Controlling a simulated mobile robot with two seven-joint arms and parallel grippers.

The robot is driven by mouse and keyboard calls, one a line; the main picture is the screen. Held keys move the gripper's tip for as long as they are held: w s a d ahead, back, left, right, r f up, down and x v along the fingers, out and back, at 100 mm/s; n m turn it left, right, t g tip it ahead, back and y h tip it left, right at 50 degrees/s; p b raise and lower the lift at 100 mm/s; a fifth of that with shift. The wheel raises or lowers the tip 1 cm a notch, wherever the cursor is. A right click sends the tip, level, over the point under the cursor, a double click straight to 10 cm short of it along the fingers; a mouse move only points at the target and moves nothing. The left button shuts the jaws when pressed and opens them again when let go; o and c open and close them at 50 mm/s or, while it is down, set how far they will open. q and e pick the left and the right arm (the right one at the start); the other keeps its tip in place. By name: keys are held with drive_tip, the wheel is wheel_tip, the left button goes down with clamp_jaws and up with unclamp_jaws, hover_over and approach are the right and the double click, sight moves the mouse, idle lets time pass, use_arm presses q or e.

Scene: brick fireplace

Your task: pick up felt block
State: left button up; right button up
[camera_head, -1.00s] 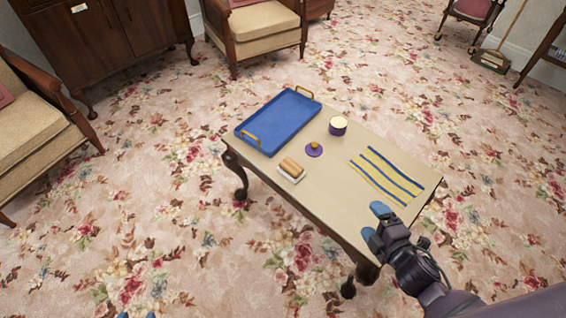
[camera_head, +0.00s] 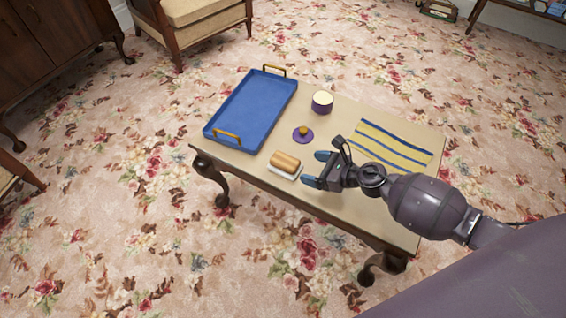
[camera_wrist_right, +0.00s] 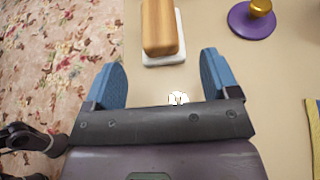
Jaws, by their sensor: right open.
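The felt block (camera_head: 286,161) lies on the low table, a tan wooden-looking top on a white base. In the right wrist view the felt block (camera_wrist_right: 158,28) shows at the top centre, its far end cut off. My right gripper (camera_head: 317,169) is open and empty, just right of the block in the head view. In the wrist view its blue fingertips (camera_wrist_right: 160,75) point toward the block's near end, with the block ahead of the gap between them and not gripped. My left gripper is out of view.
An armchair (camera_head: 190,30) stands behind. Bare tabletop surrounds the block.

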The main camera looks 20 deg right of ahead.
sight(298, 166)
drive_tip(key=x, duration=0.3)
drive_tip(key=b+x, duration=0.1)
drive_tip(key=x, duration=0.2)
drive_tip(key=shift+s+f, duration=0.1)
drive_tip(key=shift+f, duration=0.25)
drive_tip(key=shift+w+a+f, duration=0.1)
drive_tip(key=shift+w+a, duration=0.25)
drive_tip(key=shift+w, duration=0.15)
drive_tip(key=c, duration=0.7)
